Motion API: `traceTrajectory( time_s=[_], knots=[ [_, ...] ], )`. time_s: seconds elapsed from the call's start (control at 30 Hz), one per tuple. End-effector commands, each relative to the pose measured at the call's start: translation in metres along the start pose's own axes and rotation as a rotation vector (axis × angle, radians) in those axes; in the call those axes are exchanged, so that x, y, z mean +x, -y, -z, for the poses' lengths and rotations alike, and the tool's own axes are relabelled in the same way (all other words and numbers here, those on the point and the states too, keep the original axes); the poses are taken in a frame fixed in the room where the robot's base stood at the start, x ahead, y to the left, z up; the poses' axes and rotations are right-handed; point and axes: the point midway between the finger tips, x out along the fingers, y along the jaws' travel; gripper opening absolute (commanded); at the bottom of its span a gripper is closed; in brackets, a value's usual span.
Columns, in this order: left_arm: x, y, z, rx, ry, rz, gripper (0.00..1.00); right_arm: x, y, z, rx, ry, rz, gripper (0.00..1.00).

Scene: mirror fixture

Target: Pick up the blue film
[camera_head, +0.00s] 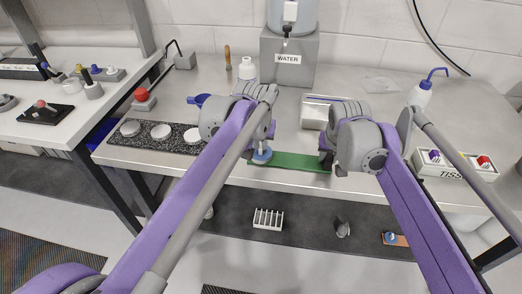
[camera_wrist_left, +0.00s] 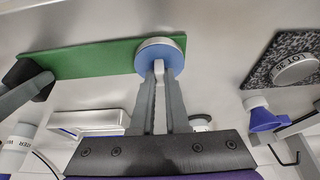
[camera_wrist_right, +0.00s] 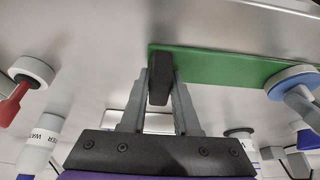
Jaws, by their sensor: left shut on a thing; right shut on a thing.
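The blue film (camera_head: 261,157) shows as a blue round face on a pale-rimmed disc at the left end of the green strip (camera_head: 300,162). It also shows in the left wrist view (camera_wrist_left: 155,54). My left gripper (camera_wrist_left: 159,80) is shut on a narrow pale piece at the blue face's edge; whether that piece belongs to the film I cannot tell. My right gripper (camera_wrist_right: 160,82) is shut on a black block (camera_wrist_right: 160,68) at the other end of the green strip. Contact between disc and strip is partly hidden.
A speckled black tray (camera_head: 105,139) with white round discs lies at the left. A red button (camera_head: 141,94), a water dispenser (camera_head: 289,60) and a silver box (camera_head: 315,112) stand behind.

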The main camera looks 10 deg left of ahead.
Motion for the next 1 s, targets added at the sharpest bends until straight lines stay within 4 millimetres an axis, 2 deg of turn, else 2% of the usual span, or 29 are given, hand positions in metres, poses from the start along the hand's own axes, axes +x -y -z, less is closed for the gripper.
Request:
traceTrajectory(
  time_s=[0.27,0.7,1.0],
  knots=[
    [-0.006,0.000,0.002,0.000,0.000,0.000,0.00,0.000,0.000,0.000,0.000,0.000,0.000,0.00],
    [-0.077,0.000,0.032,0.000,0.000,0.000,0.00,0.000,0.000,0.000,0.000,0.000,0.000,0.00],
    [-0.103,0.000,0.043,0.000,0.000,0.000,0.00,0.000,0.000,0.000,0.000,0.000,0.000,0.00]
  ],
)
